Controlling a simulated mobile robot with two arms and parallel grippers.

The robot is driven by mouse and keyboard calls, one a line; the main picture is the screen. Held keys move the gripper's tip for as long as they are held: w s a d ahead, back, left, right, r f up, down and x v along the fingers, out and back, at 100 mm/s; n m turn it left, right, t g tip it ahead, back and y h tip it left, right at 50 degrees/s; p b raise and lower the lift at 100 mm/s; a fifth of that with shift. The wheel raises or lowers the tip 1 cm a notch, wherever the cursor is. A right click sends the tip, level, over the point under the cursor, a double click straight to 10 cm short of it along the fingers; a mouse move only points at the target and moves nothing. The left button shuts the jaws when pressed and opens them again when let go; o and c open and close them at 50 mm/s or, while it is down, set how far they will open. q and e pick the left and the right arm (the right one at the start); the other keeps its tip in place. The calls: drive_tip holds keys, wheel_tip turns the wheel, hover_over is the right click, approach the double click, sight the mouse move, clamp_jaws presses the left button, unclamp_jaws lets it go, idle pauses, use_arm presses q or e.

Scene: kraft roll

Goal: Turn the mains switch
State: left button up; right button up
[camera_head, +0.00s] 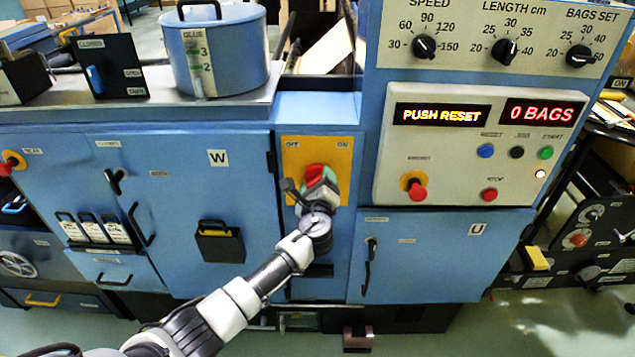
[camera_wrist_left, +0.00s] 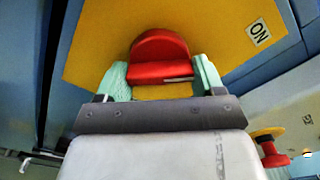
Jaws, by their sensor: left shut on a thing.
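The mains switch is a red knob (camera_head: 316,172) on a yellow plate (camera_head: 291,150) on the front of the blue machine. The ON label (camera_wrist_left: 258,32) shows to the right. Which way the knob points is unclear. My right gripper is not in view.
Right of the switch, a pale panel (camera_head: 450,185) has lit displays reading PUSH RESET and 0 BAGS. A red mushroom button (camera_head: 417,190) sits on its left side. Blue cabinet doors with protruding handles (camera_head: 369,265) lie below and beside. A glue pot (camera_head: 235,60) stands above left.

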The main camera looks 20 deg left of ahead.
use_arm(q)
drive_tip(key=shift+f, duration=0.15)
drive_tip(key=o, duration=0.9)
drive_tip(key=shift+o, duration=0.2)
drive_tip(key=shift+s, duration=0.1)
drive_tip(key=b+v, duration=0.1)
drive_tip(key=v, duration=0.9)
drive_tip(key=shift+s+d, duration=0.15)
drive_tip(key=shift+s, duration=0.2)
